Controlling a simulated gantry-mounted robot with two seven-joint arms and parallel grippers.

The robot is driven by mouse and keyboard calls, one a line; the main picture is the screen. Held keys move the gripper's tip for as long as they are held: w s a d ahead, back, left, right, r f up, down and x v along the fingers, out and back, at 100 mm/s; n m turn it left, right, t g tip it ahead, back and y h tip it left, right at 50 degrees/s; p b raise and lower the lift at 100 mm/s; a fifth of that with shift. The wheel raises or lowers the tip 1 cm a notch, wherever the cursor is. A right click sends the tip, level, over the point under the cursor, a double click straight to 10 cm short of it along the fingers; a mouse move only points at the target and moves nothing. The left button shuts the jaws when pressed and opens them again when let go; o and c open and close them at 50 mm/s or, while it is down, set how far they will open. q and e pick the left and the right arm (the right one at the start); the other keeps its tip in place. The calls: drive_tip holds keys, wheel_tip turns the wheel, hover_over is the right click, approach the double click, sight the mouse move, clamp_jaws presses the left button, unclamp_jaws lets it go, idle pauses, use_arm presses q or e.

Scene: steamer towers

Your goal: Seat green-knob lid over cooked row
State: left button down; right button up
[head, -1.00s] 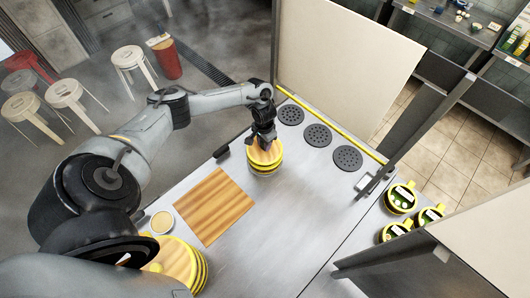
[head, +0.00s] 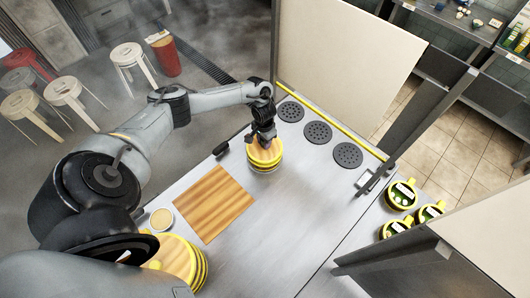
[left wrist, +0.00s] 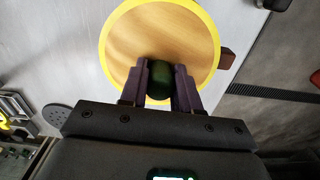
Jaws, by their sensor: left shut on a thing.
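A round wooden lid with a yellow rim (head: 257,157) sits on top of a short yellow-banded steamer stack (head: 264,168) on the steel counter. In the left wrist view the lid (left wrist: 135,38) fills the top middle. Its dark green knob (left wrist: 160,77) is between my left gripper's fingers (left wrist: 160,85), which are shut on it. In the head view my left gripper (head: 266,143) stands over the lid from above. Whether the lid touches the stack evenly all round cannot be told. My right gripper is not in view.
A wooden board (head: 213,204) lies left of the stack. A larger steamer pile (head: 180,262) and a small round dish (head: 162,219) are at the lower left. Several dark perforated discs (head: 318,132) line the back edge. Several yellow pots (head: 401,195) stand at the right.

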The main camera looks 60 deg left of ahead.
use_arm(q)
drive_tip(key=shift+f+b, duration=0.45)
drive_tip(key=shift+f, duration=0.35)
drive_tip(key=c, duration=0.7)
unclamp_jaws()
drive_tip(key=shift+c, duration=0.2)
drive_tip(key=shift+r, duration=0.15)
wheel_tip(320, 180, up, 11)
drive_tip(key=shift+f+p, duration=0.15)
drive_tip(key=shift+p, duration=0.45)
